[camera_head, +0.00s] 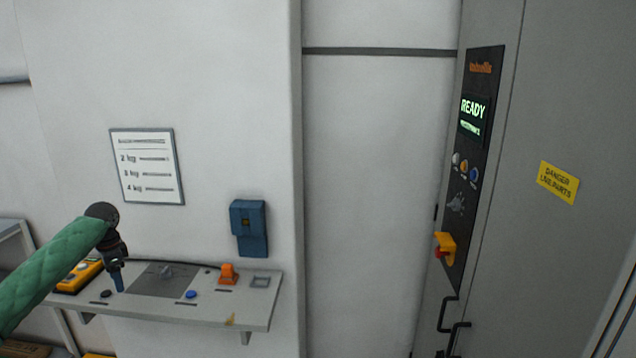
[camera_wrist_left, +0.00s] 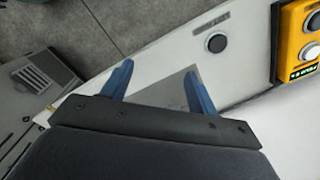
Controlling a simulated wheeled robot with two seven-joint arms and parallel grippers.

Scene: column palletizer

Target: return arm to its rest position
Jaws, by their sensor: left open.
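My left arm, in a green quilted sleeve, comes in from the left in the head view. Its left gripper (camera_head: 118,283) points down over the left part of a grey wall shelf (camera_head: 255,318). In the left wrist view the two blue fingers of this gripper (camera_wrist_left: 156,88) stand apart with nothing between them. The shelf's pale top and a grey square plate (camera_wrist_left: 160,98) lie beyond the fingertips. I cannot tell the exact gap between fingertips and shelf. My right gripper is not in view.
The shelf holds a yellow device (camera_head: 80,276), a blue button (camera_head: 191,295) and an orange item (camera_head: 228,274). A blue box (camera_head: 249,228) and a weight chart (camera_head: 147,166) hang on the wall. A grey cabinet (camera_head: 560,90) with a lit READY panel (camera_head: 473,110) stands at right.

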